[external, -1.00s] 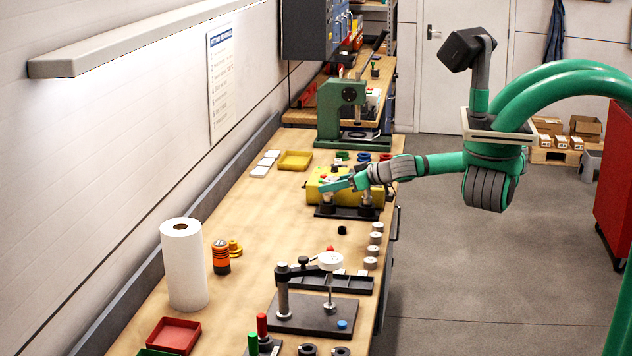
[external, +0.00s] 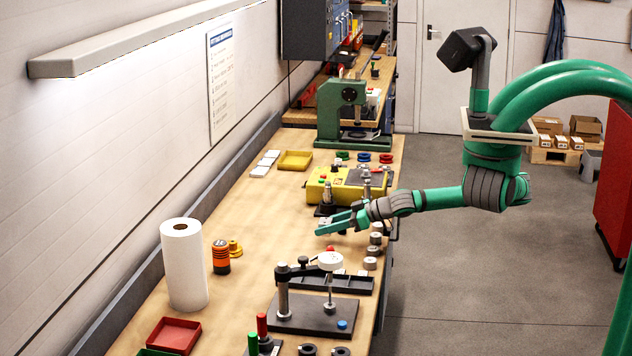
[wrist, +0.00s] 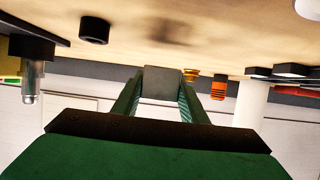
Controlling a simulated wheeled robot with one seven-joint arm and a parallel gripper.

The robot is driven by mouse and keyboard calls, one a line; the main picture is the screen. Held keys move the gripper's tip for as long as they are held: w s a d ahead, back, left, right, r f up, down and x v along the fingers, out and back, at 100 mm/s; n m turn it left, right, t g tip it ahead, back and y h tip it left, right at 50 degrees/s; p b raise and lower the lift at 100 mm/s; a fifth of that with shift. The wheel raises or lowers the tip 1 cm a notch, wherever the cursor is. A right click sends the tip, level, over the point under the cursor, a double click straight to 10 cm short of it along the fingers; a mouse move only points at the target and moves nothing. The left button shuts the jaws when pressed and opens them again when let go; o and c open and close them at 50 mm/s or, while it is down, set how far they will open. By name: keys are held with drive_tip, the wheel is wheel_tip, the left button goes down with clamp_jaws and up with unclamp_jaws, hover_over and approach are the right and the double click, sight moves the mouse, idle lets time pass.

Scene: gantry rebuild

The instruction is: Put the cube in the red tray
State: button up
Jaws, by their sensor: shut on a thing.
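My gripper (external: 328,226) is shut on a small grey cube (wrist: 161,83), which sits between the two fingertips in the wrist view. In the external view the gripper is held above the bench, in front of the yellow box, and the cube is too small to make out clearly there. The red tray (external: 174,334) lies on the bench at the lower left, well apart from my gripper, and looks empty.
A paper roll (external: 184,265) and an orange-black container (external: 221,257) stand by the tray. A dial gauge stand (external: 318,312) is between my gripper and the front. Grey cylinders (external: 371,263) line the right edge. A yellow box (external: 345,185) lies behind. The bench's left-middle is clear.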

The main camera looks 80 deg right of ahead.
sight(326, 235)
drive_tip(key=shift+f, duration=1.55)
drive_tip(key=shift+f, duration=0.1)
drive_tip(key=o, duration=1.2)
drive_tip(key=v, duration=1.1)
drive_tip(key=shift+s, duration=0.15)
drive_tip(key=shift+s+r, duration=0.3)
drive_tip(key=shift+r, duration=0.05)
drive_tip(key=shift+c, duration=0.5)
